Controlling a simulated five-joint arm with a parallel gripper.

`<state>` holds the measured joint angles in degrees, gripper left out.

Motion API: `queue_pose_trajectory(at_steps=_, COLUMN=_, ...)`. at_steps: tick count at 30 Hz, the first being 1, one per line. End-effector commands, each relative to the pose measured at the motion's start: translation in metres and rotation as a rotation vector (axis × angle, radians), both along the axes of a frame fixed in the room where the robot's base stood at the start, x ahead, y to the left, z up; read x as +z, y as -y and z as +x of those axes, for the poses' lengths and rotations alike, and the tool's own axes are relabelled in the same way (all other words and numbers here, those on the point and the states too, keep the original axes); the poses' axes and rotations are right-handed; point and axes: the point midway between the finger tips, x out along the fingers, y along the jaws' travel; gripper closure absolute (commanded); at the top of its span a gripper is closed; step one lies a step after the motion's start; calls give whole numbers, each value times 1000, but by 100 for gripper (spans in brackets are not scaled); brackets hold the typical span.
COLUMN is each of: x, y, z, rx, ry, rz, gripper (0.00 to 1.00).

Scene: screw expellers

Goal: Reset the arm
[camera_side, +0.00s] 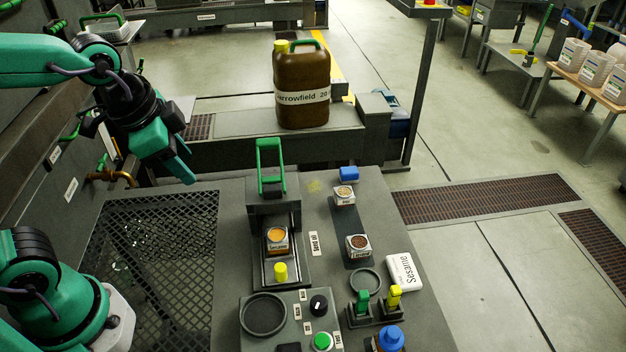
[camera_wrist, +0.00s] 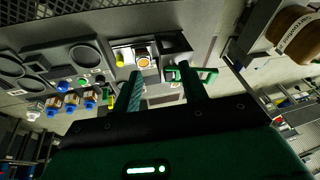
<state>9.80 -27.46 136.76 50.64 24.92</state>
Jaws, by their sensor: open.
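My gripper (camera_side: 180,172) is at the left in the side view, raised above the bench beside the mesh panel. It is open and empty. In the wrist view its two green fingers (camera_wrist: 162,80) stand apart with nothing between them. The press with a green handle (camera_side: 270,165) stands to the right of my gripper, and I see no contact. A small container with orange contents (camera_side: 277,240) sits in the press's channel, behind a yellow knob (camera_side: 280,272).
A large brown jug (camera_side: 302,90) stands on the rear ledge. Small labelled containers (camera_side: 344,196) (camera_side: 358,246), a white Sesame pack (camera_side: 404,272) and a blue-capped bottle (camera_side: 390,338) are on the right of the bench.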

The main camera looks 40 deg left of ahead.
Motion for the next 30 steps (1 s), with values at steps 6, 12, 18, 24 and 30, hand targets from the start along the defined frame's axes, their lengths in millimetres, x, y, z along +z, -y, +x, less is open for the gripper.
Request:
queue_pose_trajectory(at_steps=6, x=13, y=-29, z=-23, rx=331, ry=74, rz=-105, gripper=57)
queue_pose_trajectory(at_steps=12, x=17, y=-43, z=-37, rx=519, ry=115, rz=-172, gripper=57)
queue_pose_trajectory(at_steps=18, x=18, y=-46, z=-41, rx=571, ry=125, rz=-191, gripper=57)
queue_pose_trajectory(at_steps=24, x=18, y=-46, z=-41, rx=570, ry=124, rz=-191, gripper=57)
queue_pose_trajectory(at_steps=30, x=18, y=-46, z=-40, rx=568, ry=124, rz=-190, gripper=57)
